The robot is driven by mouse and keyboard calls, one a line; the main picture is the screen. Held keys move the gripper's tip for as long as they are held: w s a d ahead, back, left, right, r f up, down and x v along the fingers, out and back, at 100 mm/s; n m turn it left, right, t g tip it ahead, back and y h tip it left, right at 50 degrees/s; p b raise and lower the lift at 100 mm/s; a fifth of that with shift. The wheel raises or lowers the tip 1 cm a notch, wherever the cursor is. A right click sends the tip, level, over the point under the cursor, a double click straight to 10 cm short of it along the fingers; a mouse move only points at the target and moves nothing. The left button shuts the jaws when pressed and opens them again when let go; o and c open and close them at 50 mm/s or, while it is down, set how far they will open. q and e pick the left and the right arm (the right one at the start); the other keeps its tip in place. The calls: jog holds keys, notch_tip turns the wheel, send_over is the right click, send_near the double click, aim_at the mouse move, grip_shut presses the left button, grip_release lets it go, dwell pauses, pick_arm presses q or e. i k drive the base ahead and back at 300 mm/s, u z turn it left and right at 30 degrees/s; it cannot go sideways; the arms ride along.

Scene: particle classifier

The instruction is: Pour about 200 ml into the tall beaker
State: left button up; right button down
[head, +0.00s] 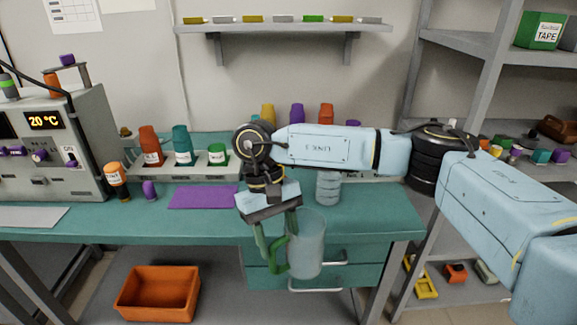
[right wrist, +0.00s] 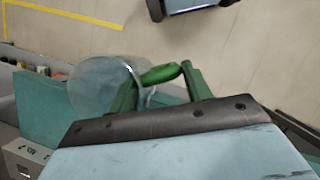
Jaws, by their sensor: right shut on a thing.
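A clear jug (head: 310,245) with a green handle (head: 279,262) hangs from my right gripper (head: 276,232), in front of the bench's front edge and roughly upright. My right gripper is shut on the handle. The jug also shows in the right wrist view (right wrist: 95,88), with the handle (right wrist: 160,74) between the fingers of my right gripper (right wrist: 160,85). I cannot tell whether the jug holds liquid. A clear ribbed beaker (head: 328,188) stands on the bench behind the jug, its top hidden by my right arm. My left gripper is not in view.
The teal bench (head: 100,232) carries a purple mat (head: 203,197), an orange-capped bottle (head: 117,182) and a rack of coloured bottles (head: 217,155). A grey machine reading 20 °C (head: 85,150) stands at left. An orange bin (head: 157,294) is below. Shelves (head: 470,45) rise at right.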

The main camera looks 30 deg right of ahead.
aim_at(328, 183)
jog(key=u, duration=0.8)
jog(key=k, duration=1.05)
jog(key=z, duration=1.15)
jog(key=i, duration=0.5)
jog(key=z, duration=0.05)
